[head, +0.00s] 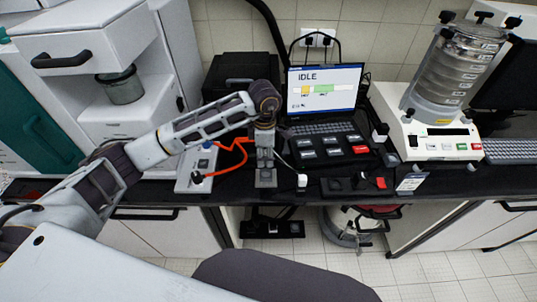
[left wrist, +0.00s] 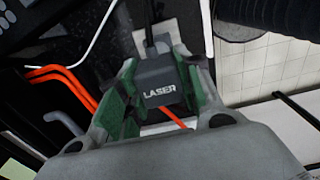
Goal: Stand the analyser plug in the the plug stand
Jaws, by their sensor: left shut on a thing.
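My left gripper (head: 265,155) is above the bench near its front edge and points down. In the left wrist view its green-lined fingers (left wrist: 155,95) are shut on a dark grey plug (left wrist: 160,85) marked LASER, with a dark cable at its far end. A light square plate (head: 265,178) lies below the gripper in the head view; it may be the plug stand, but I cannot tell for sure. A pale plate also shows behind the plug in the left wrist view. Whether the plug touches it is hidden. My right gripper is not in view.
A white box with a knob (head: 197,170) and an orange cable (head: 235,150) is left of the gripper. A white cable end (head: 302,181) lies to its right. A laptop (head: 325,92), button panel (head: 328,147) and sieve shaker (head: 430,130) stand further right.

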